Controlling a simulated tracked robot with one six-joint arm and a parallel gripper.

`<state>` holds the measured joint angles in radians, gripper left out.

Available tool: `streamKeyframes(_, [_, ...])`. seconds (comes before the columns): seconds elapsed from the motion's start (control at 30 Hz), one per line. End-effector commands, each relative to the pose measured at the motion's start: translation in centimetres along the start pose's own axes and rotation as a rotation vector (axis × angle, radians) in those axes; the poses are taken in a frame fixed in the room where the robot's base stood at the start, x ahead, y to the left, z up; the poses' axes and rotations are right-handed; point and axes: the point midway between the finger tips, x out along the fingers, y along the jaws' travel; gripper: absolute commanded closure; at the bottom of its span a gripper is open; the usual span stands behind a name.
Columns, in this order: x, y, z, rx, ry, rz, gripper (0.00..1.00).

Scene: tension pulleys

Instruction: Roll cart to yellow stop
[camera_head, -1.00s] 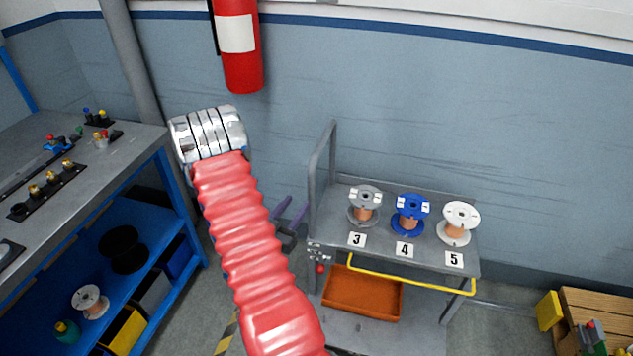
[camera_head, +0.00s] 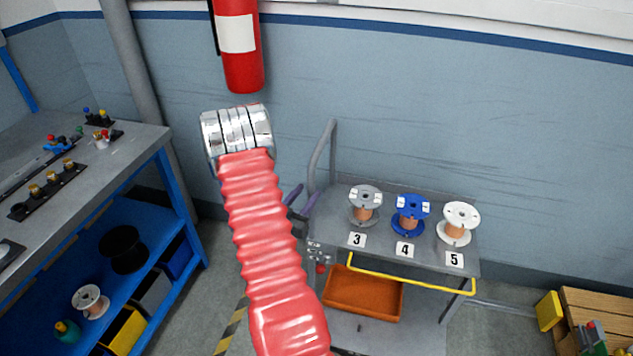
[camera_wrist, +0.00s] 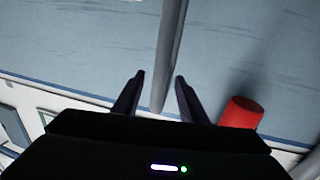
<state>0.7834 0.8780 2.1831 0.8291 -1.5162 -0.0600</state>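The grey cart (camera_head: 408,261) stands by the wall with a grey upright handle (camera_head: 331,151) at its left end and a yellow front rail (camera_head: 405,277). The yellow stop (camera_head: 549,310) is on the floor to the right, apart from the cart. My gripper (camera_head: 299,204) is just left of the handle, partly hidden behind my red-sleeved arm. In the wrist view my gripper (camera_wrist: 158,95) is open. A grey bar (camera_wrist: 171,45), apparently the cart handle, runs down between the fingertips, with no visible grip on it; contact cannot be told.
Grey (camera_head: 364,204), blue (camera_head: 410,213) and white (camera_head: 459,221) spools stand on the cart top above labels 3, 4 and 5. An orange bin (camera_head: 363,291) is below. A blue-framed workbench (camera_head: 150,160) stands left; a wooden pallet (camera_head: 600,303) is right.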

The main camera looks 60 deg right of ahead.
Motion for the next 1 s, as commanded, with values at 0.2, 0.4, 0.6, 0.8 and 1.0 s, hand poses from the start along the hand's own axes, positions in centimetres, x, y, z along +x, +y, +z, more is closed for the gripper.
streamKeyframes(0.2, [3.5, 0.1, 0.0, 0.002, 0.001, 0.002, 0.61])
streamKeyframes(0.4, [6.3, 0.1, 0.0, 0.001, 0.0, 0.002, 0.61])
streamKeyframes(0.6, [7.6, 0.0, 0.0, -0.001, 0.0, 0.0, 0.61])
streamKeyframes(0.8, [7.8, 0.0, 0.0, -0.001, 0.0, 0.0, 0.61])
streamKeyframes(1.0, [7.7, 0.0, 0.0, 0.0, 0.0, 0.0, 0.69])
